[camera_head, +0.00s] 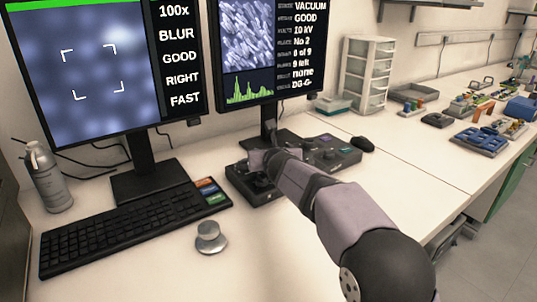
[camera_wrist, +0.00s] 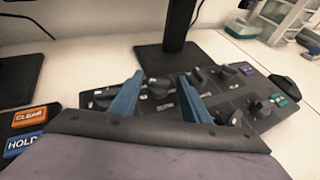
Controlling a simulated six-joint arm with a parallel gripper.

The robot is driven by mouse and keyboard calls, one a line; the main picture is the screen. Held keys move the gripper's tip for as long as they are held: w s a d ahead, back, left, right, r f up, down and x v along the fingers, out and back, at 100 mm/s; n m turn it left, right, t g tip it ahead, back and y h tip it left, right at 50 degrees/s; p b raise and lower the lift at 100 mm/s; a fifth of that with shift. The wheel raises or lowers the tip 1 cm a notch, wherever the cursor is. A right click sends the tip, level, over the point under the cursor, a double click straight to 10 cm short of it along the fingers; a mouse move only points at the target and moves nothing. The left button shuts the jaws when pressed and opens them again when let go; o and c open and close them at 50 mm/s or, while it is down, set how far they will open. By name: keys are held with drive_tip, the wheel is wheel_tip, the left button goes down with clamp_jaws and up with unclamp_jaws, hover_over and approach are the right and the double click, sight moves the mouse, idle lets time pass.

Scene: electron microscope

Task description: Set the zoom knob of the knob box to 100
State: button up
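The dark knob box (camera_head: 325,160) stands on the desk below the right monitor, partly hidden by my arm. In the wrist view the knob box (camera_wrist: 252,121) carries several dark knobs and small coloured buttons. My gripper (camera_head: 262,162) is over its left part. In the wrist view my gripper's two blue fingers (camera_wrist: 160,77) are apart, with a dark knob (camera_wrist: 158,87) showing in the gap between them. I cannot tell whether either finger touches it, and the knob labels are too small to read. The left monitor (camera_head: 85,65) reads 100x, BLUR, GOOD, RIGHT, FAST.
A black keyboard (camera_head: 120,228) and a round silver knob (camera_head: 210,236) lie left of my arm. CLEAR (camera_wrist: 30,117) and HOLD (camera_wrist: 22,143) keys are near my gripper. The right monitor (camera_head: 262,50) stands behind the box; a mouse (camera_head: 362,144) is right of it.

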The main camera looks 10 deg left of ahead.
drive_tip(key=shift+f, duration=0.1)
drive_tip(key=shift+s+d, duration=0.1)
drive_tip(key=shift+s, duration=0.1)
drive_tip(key=shift+b+v, duration=0.4)
drive_tip(key=shift+v, duration=3.1)
